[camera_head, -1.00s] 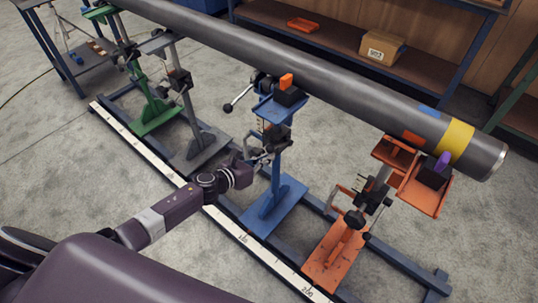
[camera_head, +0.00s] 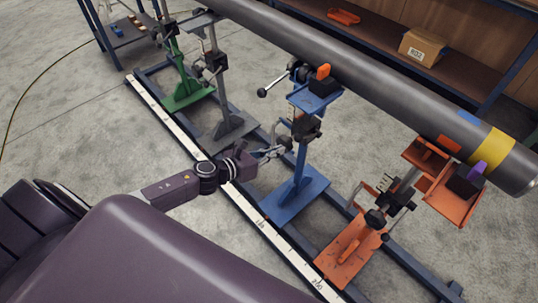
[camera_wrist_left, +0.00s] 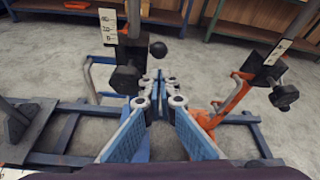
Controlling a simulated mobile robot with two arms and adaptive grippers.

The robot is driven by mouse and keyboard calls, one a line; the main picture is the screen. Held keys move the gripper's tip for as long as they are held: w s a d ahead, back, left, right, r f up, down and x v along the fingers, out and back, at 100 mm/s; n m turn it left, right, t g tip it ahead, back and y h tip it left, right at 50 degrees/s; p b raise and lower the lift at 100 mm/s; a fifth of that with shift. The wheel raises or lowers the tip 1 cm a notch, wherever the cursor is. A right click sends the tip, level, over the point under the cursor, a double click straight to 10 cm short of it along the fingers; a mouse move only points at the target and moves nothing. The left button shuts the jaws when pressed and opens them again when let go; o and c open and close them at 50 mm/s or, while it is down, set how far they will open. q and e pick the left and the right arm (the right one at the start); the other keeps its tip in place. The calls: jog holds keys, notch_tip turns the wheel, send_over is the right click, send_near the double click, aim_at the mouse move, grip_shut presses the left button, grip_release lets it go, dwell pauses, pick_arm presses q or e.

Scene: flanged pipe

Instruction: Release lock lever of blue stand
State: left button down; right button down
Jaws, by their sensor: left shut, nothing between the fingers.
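The blue stand (camera_head: 296,192) stands under the long grey pipe, with a flat blue base and an upright post. A dark clamp collar (camera_head: 306,128) sits on its post; it also shows in the wrist view (camera_wrist_left: 125,78). A black ball knob (camera_wrist_left: 158,48) shows just right of the post in the wrist view, beyond my fingertips. I cannot tell whether it is the lock lever's end. My left gripper (camera_head: 276,152) is shut and empty, left of the blue post and a little below the collar; its fingertips (camera_wrist_left: 158,80) are together in the wrist view. My right gripper is not in view.
The grey pipe (camera_head: 380,80) runs overhead across the stands. An orange stand (camera_head: 352,250) is to the right, grey (camera_head: 228,125) and green (camera_head: 186,95) stands to the left. A white scale rail (camera_head: 250,213) runs along the floor frame. A ball-ended bar (camera_head: 263,92) sticks out near the blue stand's top.

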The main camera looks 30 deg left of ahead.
pick_arm(q)
jog(key=shift+v, duration=1.9)
jog(key=shift+d+f, duration=0.2)
jog(key=s+a+f+n+g+y, duration=0.25)
jog(key=s+f+n, duration=0.25)
jog(key=f+n, duration=0.3)
jog(key=s+a+f+n+g+y, duration=0.1)
jog(key=s+a+f+n, duration=0.2)
jog(key=s+f+n, duration=0.45)
jog(key=s+a+f+n+g+y, duration=0.15)
jog(key=f+n, duration=0.35)
jog(key=f, duration=0.6)
jog(key=s+d+f+n+g, duration=0.2)
jog(key=s+f+n, duration=0.3)
jog(key=s, duration=0.5)
jog(key=s+d+f+n+g, duration=0.2)
jog(key=s+d+f+n, duration=0.2)
jog(key=s, duration=0.7)
jog(key=s+d+f+n+g, duration=0.3)
jog(key=s+f+n, duration=0.2)
jog(key=s, duration=0.5)
jog(key=shift+s+d+f+n+y+p, duration=0.25)
jog(key=shift+d+n+y+p, duration=0.2)
jog(key=shift+n, duration=0.3)
jog(key=c, duration=2.6)
grip_release()
jog(key=shift+w+a, duration=0.1)
jog(key=shift+w, duration=0.05)
jog(key=shift+c, duration=0.2)
